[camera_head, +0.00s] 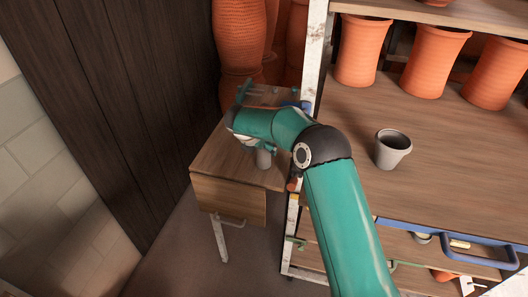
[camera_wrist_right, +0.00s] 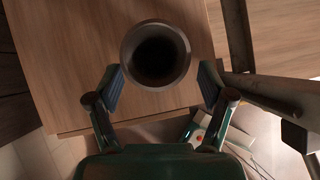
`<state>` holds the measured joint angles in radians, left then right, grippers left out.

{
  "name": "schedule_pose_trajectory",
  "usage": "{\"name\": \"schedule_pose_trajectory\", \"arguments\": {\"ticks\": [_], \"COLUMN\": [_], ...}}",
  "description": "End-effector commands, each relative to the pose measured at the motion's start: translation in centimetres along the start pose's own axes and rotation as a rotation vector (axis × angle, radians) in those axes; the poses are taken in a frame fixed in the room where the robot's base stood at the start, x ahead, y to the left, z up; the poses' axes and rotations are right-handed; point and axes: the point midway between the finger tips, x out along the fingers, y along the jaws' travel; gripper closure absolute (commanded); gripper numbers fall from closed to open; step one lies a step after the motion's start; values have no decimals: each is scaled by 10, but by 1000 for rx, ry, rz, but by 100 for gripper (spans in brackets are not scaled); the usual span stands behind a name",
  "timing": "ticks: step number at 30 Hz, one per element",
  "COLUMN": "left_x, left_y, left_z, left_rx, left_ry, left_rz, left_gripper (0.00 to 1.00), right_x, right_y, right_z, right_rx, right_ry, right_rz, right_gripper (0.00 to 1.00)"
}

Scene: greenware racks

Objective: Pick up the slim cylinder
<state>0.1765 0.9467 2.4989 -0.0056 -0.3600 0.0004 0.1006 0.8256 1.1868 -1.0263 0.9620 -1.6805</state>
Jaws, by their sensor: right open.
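The slim cylinder (camera_head: 263,158), a grey hollow vessel, stands on the small wooden table, partly hidden under my right arm in the head view. In the right wrist view the cylinder (camera_wrist_right: 155,55) is seen from above, with a grey round rim and dark inside. My right gripper (camera_wrist_right: 162,88) is open, with one finger on each side of the cylinder's near part. The cylinder lies slightly ahead of the fingertips; I cannot tell whether they touch it. In the head view that gripper is hidden by its own arm. My left gripper is not in view.
The small wooden table (camera_head: 215,158) has teal and blue items at its back. Tall terracotta vases (camera_head: 240,40) stand behind the table.

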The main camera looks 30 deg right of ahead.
Motion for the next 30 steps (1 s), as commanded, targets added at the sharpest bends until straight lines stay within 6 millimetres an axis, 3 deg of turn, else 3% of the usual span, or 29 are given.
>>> {"name": "schedule_pose_trajectory", "arguments": {"ticks": [10,19,30], "left_x": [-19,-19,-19], "left_y": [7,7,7], "left_z": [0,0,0], "left_rx": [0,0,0], "left_ry": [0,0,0], "left_rz": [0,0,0], "left_gripper": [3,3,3], "right_x": [43,48,48], "right_y": [4,5,5], "right_z": [0,-1,-2], "right_rx": [1,0,0], "right_ry": [1,0,0], "right_rz": [-2,0,0], "right_gripper": [19,21,83]}}
